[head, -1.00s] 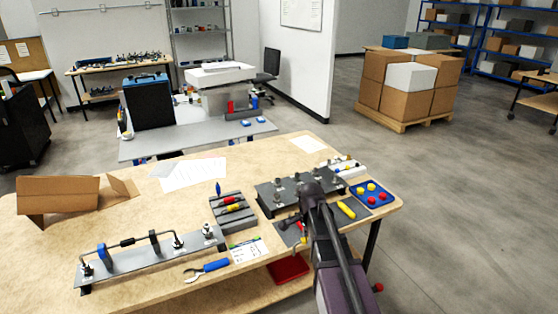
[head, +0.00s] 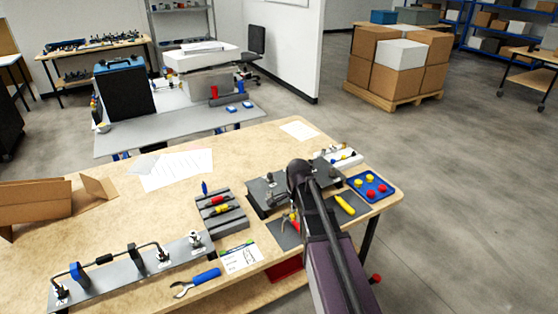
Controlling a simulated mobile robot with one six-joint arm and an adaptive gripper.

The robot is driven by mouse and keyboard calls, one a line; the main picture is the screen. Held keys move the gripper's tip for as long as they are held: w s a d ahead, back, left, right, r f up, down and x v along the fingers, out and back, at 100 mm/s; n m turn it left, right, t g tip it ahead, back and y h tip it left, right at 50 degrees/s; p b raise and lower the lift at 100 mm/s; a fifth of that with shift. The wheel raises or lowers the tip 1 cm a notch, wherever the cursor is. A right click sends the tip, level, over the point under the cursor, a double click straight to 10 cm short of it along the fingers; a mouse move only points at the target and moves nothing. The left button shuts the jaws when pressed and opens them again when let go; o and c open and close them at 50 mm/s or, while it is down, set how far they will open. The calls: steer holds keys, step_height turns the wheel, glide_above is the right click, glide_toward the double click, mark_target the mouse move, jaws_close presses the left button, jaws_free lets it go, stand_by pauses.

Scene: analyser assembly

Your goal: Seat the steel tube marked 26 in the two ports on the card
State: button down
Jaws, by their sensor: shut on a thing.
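The printed card (head: 240,256) lies flat near the front edge of the bench, too small to read. A dark plate with steel fittings (head: 262,190) stands beyond it, its right part hidden by my arm. No number can be read on any tube, so I cannot tell which is 26. My arm reaches over the dark plate. My gripper is hidden behind its dark wrist end.
A grey rack (head: 228,223) holds coloured pieces. A cardboard box (head: 38,208) is far left. The bench's middle left is clear.

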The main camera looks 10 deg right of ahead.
steer(key=shift+w+r, duration=0.1)
stand_by(0.3)
steer(key=w+a+r+p, duration=0.2)
steer(key=w+r+p, duration=0.8)
steer(key=w, duration=0.5)
steer(key=shift+w+r+p, duration=0.3)
steer(key=shift+r+p, duration=0.05)
steer(key=shift+p, duration=0.05)
steer(key=shift+f, duration=0.25)
steer(key=shift+f+b, duration=2.45)
steer(key=shift+b, duration=0.25)
steer(key=shift+f+b, duration=1.25)
steer(key=shift+c, duration=2.4)
jaws_free()
steer(key=shift+r, duration=0.1)
